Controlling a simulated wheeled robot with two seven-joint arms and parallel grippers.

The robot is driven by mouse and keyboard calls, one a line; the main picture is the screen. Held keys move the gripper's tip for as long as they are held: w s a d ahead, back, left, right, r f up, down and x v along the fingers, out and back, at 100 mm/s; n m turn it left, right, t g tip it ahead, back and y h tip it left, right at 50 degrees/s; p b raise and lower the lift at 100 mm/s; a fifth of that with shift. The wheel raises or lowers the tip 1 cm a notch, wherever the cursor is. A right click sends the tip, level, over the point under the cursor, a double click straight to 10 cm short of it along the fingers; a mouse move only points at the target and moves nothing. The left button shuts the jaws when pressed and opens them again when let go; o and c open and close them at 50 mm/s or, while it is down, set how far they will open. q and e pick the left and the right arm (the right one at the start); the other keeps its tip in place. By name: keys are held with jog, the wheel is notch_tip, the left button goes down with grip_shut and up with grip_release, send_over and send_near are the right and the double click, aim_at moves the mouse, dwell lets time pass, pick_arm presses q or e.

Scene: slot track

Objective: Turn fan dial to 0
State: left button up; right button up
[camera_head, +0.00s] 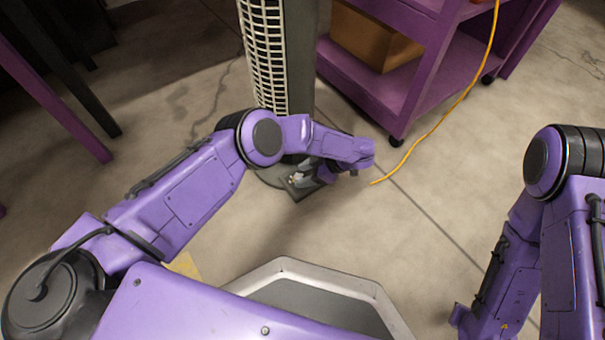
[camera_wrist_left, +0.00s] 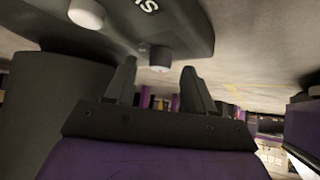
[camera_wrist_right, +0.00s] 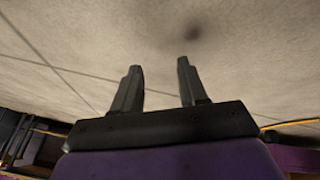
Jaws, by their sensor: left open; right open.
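A tower fan (camera_head: 268,60) with a pale grille and dark grey body stands on the floor at the upper middle of the head view. The other dial (camera_wrist_left: 87,13) is farther to the left. The numbers around the dials cannot be read. My right gripper (camera_wrist_right: 160,80) is open and empty, pointing over bare floor.
A purple cart (camera_head: 400,100) with a cardboard box (camera_head: 375,40) on its shelf stands right of the fan. A yellow cable (camera_head: 455,105) hangs from it to the floor. Dark furniture with a purple leg (camera_head: 55,100) is at the left. Floor between is clear.

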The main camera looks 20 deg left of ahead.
pick_arm(q)
jog(key=s+p+v, duration=0.1)
jog(key=p+v, duration=0.1)
jog(key=v, duration=0.7)
jog(key=shift+w, duration=0.5)
pick_arm(e)
jog(key=s+n, duration=0.1)
jog(key=s+d+r+n+g, duration=0.1)
jog(key=s, duration=0.1)
jog(key=shift+d+g, duration=0.2)
jog(key=shift+g, duration=0.1)
pick_arm(q)
jog(key=shift+d+r, duration=0.1)
jog(key=shift+r, duration=0.1)
pick_arm(e)
jog(key=shift+r, duration=0.1)
